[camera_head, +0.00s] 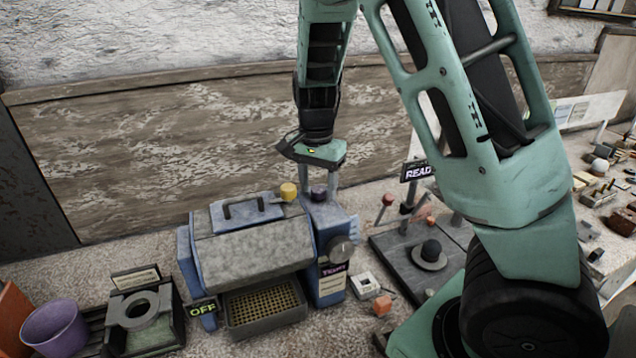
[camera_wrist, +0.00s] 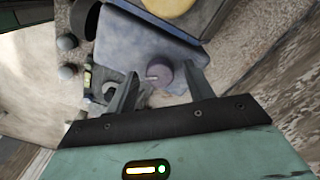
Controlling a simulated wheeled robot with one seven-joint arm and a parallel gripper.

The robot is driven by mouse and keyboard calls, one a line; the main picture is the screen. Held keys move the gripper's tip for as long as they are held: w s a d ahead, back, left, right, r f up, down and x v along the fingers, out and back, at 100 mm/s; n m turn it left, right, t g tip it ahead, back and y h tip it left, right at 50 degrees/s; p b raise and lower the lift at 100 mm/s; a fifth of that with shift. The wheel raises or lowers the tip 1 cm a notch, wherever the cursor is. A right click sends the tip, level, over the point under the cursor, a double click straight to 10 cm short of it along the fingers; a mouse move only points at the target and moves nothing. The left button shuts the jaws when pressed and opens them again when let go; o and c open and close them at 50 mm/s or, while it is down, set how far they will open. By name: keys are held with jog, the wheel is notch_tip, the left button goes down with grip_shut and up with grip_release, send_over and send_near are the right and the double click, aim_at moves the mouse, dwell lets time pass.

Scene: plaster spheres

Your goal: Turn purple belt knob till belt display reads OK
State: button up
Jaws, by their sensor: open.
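The purple belt knob (camera_head: 318,195) sits on top of the blue housing at the right end of the machine (camera_head: 323,215). In the wrist view the knob (camera_wrist: 160,75) shows a pale pointer mark and lies between my two fingers. My gripper (camera_head: 321,186) points down over the knob, open, with a finger on either side; it also shows in the wrist view (camera_wrist: 160,80). I cannot tell whether either finger touches the knob. The belt display (camera_head: 333,269), purple letters on the housing front, appears to read TIGHT.
A yellow knob (camera_head: 289,191) stands close left of the purple one. A dark round knob (camera_head: 342,249) is on the housing's side. An OFF sign (camera_head: 203,309) is at the machine's lower left. A red-topped lever (camera_head: 387,200) and a READY sign (camera_head: 417,172) stand to the right.

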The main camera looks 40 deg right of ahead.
jog(key=c, duration=1)
jog(key=shift+o, duration=0.2)
jog(key=shift+n, duration=0.3)
jog(key=n+b, duration=0.1)
jog(key=n, duration=0.3)
jog(key=shift+n+b, duration=0.4)
jog(key=shift+n, duration=1.7)
jog(key=o, duration=1)
jog(key=shift+c, duration=0.2)
